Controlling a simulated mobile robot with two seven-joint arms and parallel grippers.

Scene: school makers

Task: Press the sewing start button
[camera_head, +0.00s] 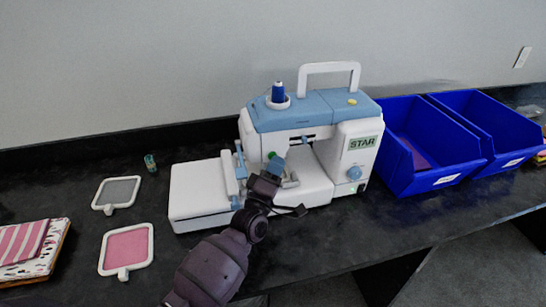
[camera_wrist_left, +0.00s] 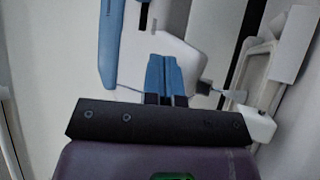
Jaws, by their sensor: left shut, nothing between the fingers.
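The white and blue sewing machine (camera_head: 300,115) stands on the dark counter, with a blue thread spool (camera_head: 278,92) on top and a "STAR" label (camera_head: 362,143) on its right front. A small green spot (camera_head: 271,155) shows on its front; it may be the start button, but it is too small to be sure. My left gripper (camera_head: 276,167) is shut and empty, its blue fingertips close in front of the machine just below the green spot. Contact cannot be told. In the left wrist view the shut blue fingers (camera_wrist_left: 165,75) point at white machine parts. My right gripper is not in view.
Two blue bins (camera_head: 425,145) stand right of the machine. A pink hoop (camera_head: 127,248), a grey hoop (camera_head: 117,192), a small spool (camera_head: 150,163) and folded fabric (camera_head: 30,245) lie at left. A blue knob (camera_head: 354,173) sits on the machine's right front.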

